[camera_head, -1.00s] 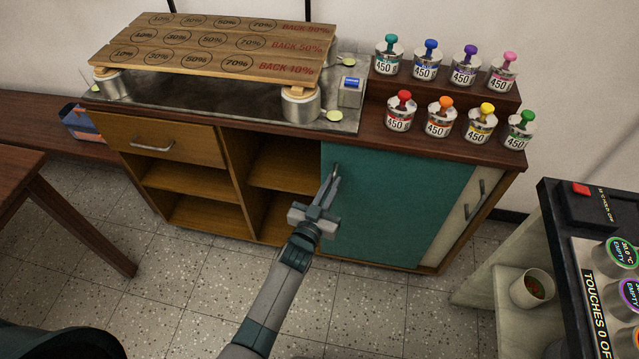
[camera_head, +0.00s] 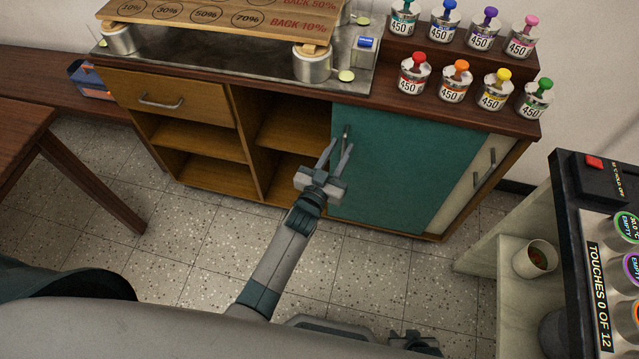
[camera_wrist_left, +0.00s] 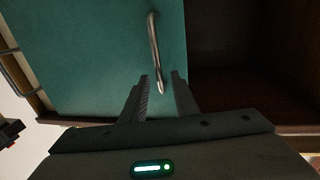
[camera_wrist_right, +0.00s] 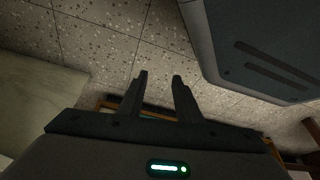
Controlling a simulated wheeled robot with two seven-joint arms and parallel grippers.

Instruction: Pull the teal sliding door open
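The teal sliding door (camera_head: 405,170) covers the right part of the wooden cabinet, with open shelves to its left. Its metal bar handle (camera_head: 346,136) is near the door's left edge. In the left wrist view the teal door (camera_wrist_left: 95,60) fills the left and the handle (camera_wrist_left: 153,40) hangs down toward the finger gap. My left gripper (camera_head: 341,147) is open at the handle; the handle's lower end shows between its fingers (camera_wrist_left: 161,78), with no clear contact visible. My right gripper (camera_wrist_right: 160,76) is open and empty over the floor, away from the door.
A cream panel (camera_head: 478,185) with its own handle lies right of the teal door. A dark opening (camera_wrist_left: 225,60) borders the door in the left wrist view. Labelled weights (camera_head: 453,82) stand on the cabinet top. A dark-topped stand (camera_head: 570,240) is at the right. Tiled floor (camera_head: 190,250) is clear in front.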

